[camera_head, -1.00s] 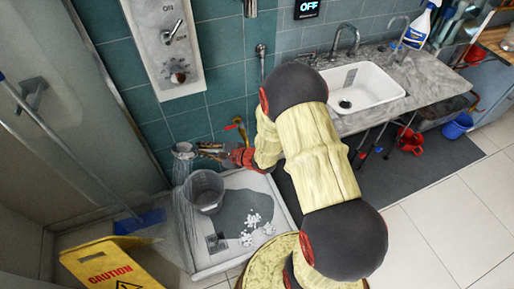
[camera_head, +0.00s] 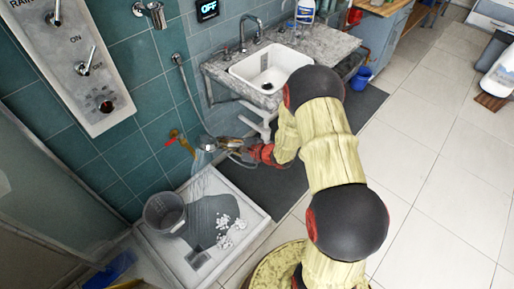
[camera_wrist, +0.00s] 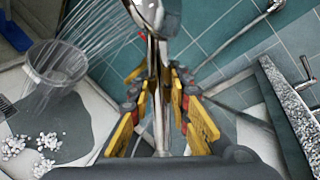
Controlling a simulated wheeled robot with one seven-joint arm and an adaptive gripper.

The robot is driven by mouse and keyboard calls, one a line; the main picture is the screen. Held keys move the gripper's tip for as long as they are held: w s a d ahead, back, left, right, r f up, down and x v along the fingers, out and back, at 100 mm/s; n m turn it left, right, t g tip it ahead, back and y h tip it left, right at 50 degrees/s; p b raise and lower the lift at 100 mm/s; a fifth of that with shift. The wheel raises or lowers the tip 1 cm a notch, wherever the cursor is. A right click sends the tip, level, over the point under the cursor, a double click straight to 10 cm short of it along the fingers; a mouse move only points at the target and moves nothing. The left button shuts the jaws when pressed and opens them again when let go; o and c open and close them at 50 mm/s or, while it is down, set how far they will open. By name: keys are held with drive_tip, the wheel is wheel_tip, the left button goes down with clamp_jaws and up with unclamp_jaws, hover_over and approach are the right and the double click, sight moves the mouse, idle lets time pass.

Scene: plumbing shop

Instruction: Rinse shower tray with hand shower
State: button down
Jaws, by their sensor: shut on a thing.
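My gripper (camera_head: 240,148) is shut on the silver handle of the hand shower (camera_head: 208,143). In the wrist view the handle stands between the yellow finger pads of my gripper (camera_wrist: 161,92), with the shower head (camera_wrist: 150,12) at the top edge. Thin streams of water leave the head towards the lower left, over the bucket. The white shower tray (camera_head: 252,212) lies below and to the left. It has a dark wet patch, a square drain (camera_head: 197,259) and several white clumps (camera_head: 226,229), also in the wrist view (camera_wrist: 42,145).
A clear grey bucket (camera_head: 163,213) stands in the tray. A shower panel (camera_head: 78,62) and a red-handled valve (camera_head: 177,139) are on the tiled wall. A stone counter with a white sink (camera_head: 268,68) stands behind my arm.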

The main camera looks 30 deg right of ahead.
drive_tip(key=w+d+f+p, duration=0.2)
drive_tip(key=d+f, duration=0.5)
drive_tip(key=f, duration=0.1)
drive_tip(key=w+d+f+n+y+p, duration=0.1)
drive_tip(key=w+d+f+p, duration=0.1)
drive_tip(key=d+f, duration=0.5)
wheel_tip(320, 180, down, 2)
drive_tip(key=shift+w+g+y+p, duration=0.3)
drive_tip(key=shift+g+p, duration=0.1)
drive_tip(key=shift+p, duration=0.3)
